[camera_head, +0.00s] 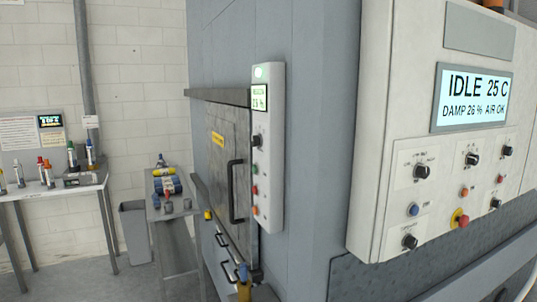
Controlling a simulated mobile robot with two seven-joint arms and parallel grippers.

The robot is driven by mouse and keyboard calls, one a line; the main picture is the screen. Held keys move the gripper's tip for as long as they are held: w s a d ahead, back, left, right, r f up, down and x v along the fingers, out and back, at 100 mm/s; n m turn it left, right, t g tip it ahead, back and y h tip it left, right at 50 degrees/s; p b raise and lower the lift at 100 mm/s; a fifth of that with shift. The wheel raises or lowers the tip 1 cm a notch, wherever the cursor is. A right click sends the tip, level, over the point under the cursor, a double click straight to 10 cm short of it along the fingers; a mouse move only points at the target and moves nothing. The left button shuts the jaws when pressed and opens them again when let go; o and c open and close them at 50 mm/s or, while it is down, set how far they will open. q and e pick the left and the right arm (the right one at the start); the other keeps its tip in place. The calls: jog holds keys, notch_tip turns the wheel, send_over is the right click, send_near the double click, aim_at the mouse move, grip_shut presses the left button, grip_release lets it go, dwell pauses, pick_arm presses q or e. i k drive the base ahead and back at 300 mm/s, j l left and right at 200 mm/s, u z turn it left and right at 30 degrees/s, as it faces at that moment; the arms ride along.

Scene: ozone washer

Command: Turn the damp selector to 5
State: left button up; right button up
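A light control panel (375,150) fills the right side. Its display (472,98) reads IDLE 25 C, DAMP 26 %, AIR OK. Below the display are several black knobs: an upper left knob (422,172), an upper middle knob (472,158), an upper right knob (507,151), a lower left knob (409,242) and a lower right knob (495,203). Their labels are too small to read, so I cannot tell which is the damp selector or its setting. A narrower panel (270,190) beside the door also has a black knob (257,141). Neither gripper shows.
A blue button (413,210) and a red button on a yellow base (461,219) sit among the knobs. A grey door (225,165) with a dark handle is left of the narrow panel. A bench (52,193), bin (135,232) and cart (175,245) stand at left, with some bare floor.

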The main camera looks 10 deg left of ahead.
aim_at(256, 140)
jog(key=i+j+u, duration=0.1)
jog(key=j+u, duration=0.25)
jog(key=i+j+u, duration=0.1)
jog(key=j+u, duration=0.3)
jog(key=i+j+u, duration=0.15)
jog(key=u, duration=0.2)
